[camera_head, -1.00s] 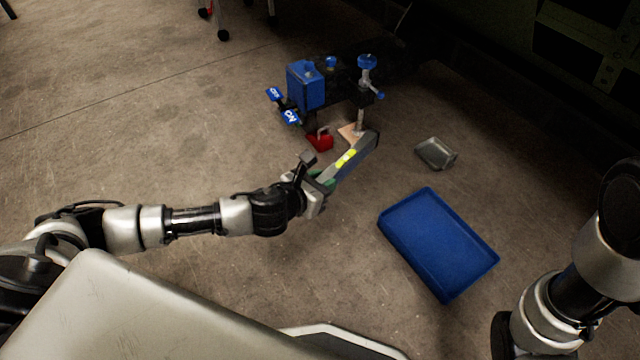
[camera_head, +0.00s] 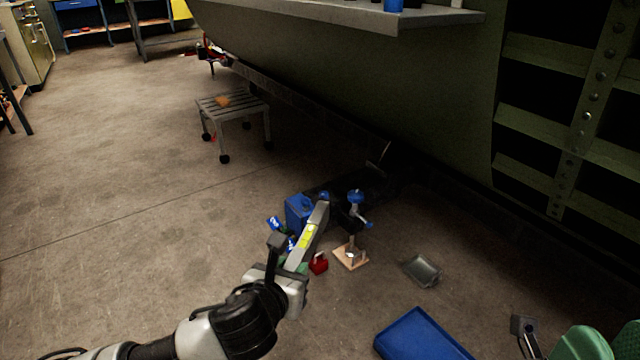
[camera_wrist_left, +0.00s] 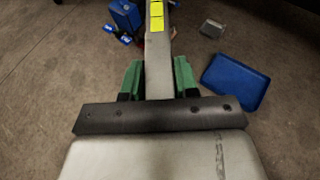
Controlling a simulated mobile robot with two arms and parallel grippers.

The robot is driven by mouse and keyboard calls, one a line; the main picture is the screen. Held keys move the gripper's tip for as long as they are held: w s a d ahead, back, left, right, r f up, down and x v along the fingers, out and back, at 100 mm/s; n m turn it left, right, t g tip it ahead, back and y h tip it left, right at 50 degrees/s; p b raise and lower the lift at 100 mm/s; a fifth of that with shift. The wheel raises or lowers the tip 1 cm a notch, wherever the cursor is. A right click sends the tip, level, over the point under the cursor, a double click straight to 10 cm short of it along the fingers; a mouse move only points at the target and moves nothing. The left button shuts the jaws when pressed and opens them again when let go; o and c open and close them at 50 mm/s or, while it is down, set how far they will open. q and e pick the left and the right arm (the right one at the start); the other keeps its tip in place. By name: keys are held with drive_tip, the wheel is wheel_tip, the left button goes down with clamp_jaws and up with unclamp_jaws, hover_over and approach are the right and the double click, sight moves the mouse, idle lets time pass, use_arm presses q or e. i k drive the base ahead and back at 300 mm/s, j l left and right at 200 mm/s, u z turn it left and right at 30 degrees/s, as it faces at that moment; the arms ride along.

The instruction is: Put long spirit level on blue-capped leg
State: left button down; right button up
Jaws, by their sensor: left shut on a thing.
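The long spirit level (camera_head: 315,222) is a grey bar with yellow vials. My left gripper (camera_head: 297,267) is shut on its near end, and its far end points up and away. In the left wrist view the level (camera_wrist_left: 158,50) runs forward between the green fingers of the left gripper (camera_wrist_left: 158,82). The blue-capped leg (camera_head: 355,212) stands upright on a wooden pad (camera_head: 350,258), right of the level. The level appears apart from it, at a height I cannot judge. Part of my right gripper (camera_head: 553,341) seems to show at the lower right edge; its jaws are unclear.
A blue box (camera_head: 297,212) stands behind the level. A red block (camera_head: 318,264) lies left of the pad. A grey metal tray (camera_head: 423,270) and a blue bin (camera_head: 418,340) lie to the right. The green fuselage (camera_head: 440,100) overhangs behind. Floor at left is clear.

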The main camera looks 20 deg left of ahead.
sight(321, 189)
drive_tip(key=i+j+z, duration=0.1)
drive_tip(key=i+j, duration=0.4)
drive_tip(key=i+j+z, duration=0.15)
drive_tip(key=j, duration=0.3)
drive_tip(key=i+j+z, duration=0.1)
drive_tip(key=i+j, duration=0.4)
drive_tip(key=j, duration=0.2)
drive_tip(key=i+j+z, duration=0.15)
drive_tip(key=j, duration=0.2)
drive_tip(key=i+j+z, duration=0.1)
drive_tip(key=i+j, duration=0.15)
drive_tip(key=j, duration=0.15)
